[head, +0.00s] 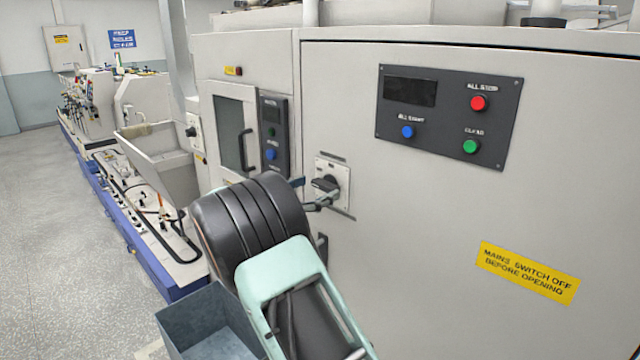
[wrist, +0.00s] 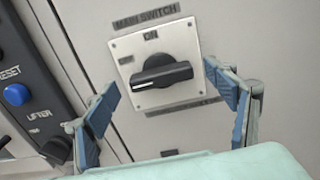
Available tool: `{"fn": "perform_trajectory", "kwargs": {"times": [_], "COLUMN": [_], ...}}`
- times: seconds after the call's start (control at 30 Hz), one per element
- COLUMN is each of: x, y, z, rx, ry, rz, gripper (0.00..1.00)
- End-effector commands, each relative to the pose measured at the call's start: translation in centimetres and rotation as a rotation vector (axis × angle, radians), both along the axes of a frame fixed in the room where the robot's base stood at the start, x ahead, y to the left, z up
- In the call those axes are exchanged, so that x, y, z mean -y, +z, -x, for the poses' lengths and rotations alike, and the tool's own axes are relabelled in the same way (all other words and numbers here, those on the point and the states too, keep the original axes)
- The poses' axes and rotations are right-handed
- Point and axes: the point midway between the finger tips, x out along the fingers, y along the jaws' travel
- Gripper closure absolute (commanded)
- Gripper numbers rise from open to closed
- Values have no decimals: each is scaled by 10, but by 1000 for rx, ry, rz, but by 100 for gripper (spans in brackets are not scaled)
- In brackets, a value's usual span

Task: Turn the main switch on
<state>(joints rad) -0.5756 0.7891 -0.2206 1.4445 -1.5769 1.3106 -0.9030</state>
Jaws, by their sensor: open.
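The main switch (head: 331,184) is a black rotary knob on a pale square plate on the grey cabinet front. In the wrist view, the black knob (wrist: 160,74) lies nearly level, slightly higher at its right end. The ON mark is above it, and a small dark label is at the plate's left; the knob does not point up at ON. My gripper (head: 312,192) is in front of the switch, its fingers partly covering the plate in the head view. In the wrist view my gripper (wrist: 163,90) is open, with one blue-padded finger on each side of the knob, apparently not touching it.
A panel (head: 449,117) with red, blue and green buttons is at the upper right. A dark control strip (head: 272,138) with a blue button is left of the switch. A yellow warning label (head: 528,272) is lower right. A grey-blue bin (head: 210,322) stands below my arm.

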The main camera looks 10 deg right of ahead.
Motion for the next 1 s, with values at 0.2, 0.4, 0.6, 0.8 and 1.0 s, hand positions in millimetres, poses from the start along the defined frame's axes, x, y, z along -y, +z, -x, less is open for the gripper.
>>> {"fn": "perform_trajectory", "kwargs": {"times": [0.2,0.4,0.6,0.8,1.0], "x": [14,15,15,15,15], "y": [0,0,0,0,-1], "z": [-10,-11,-11,-11,-11], "rx": [-1,-1,-1,-1,3], "ry": [0,1,0,0,0], "rz": [-1,-1,-1,-1,-4], "gripper": [22,22,35,57,64]}}
